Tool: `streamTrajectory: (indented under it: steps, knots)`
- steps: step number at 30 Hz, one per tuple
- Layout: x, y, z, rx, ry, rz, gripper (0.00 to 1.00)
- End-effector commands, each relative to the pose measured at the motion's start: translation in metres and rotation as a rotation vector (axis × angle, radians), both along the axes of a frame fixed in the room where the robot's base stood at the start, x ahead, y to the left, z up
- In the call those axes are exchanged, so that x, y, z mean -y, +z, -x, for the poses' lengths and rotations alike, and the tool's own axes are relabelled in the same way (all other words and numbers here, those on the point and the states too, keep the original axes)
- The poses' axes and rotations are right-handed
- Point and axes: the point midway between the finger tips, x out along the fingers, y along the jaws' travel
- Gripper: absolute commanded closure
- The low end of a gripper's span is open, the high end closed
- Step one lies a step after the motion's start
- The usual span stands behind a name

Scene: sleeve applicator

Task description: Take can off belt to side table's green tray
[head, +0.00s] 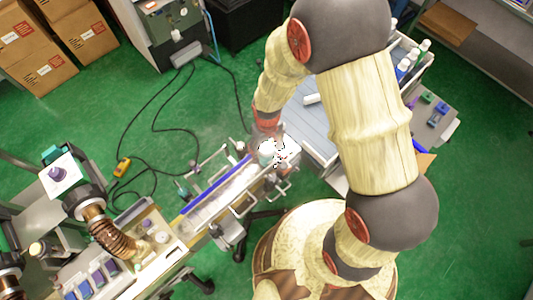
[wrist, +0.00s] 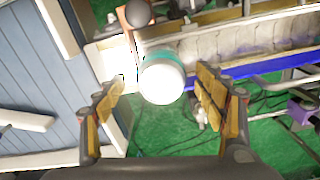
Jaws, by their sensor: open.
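The can (wrist: 161,82) is white with a teal band and shows in the wrist view near the end of the belt (wrist: 235,35). My gripper (wrist: 160,86) is open, with one yellow-padded finger on each side of the can and a visible gap to both. In the head view my gripper (head: 278,152) is over the far end of the belt (head: 222,195), where the can is hard to make out. I cannot make out a green tray in either view.
A blue guide rail (wrist: 265,66) runs along the belt. A blue-grey slatted surface (wrist: 35,75) lies at the left of the wrist view. In the head view, bottles (head: 408,65) stand behind my arm, a small grey table (head: 440,125) is at right, and cables cross the green floor.

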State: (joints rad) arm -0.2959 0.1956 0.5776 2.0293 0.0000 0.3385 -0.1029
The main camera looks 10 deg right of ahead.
Motion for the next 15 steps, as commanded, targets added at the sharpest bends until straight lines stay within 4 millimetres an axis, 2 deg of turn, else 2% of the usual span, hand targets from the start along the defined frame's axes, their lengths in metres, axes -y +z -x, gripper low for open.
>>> streamTrajectory:
  steps: [6, 10, 15]
  knots:
    - [-0.002, -0.031, 0.001, -0.003, -0.001, 0.001, 0.3]
    - [-0.002, -0.039, 0.0, -0.002, -0.001, 0.001, 0.3]
    - [-0.002, -0.039, 0.0, -0.001, -0.001, 0.0, 0.3]
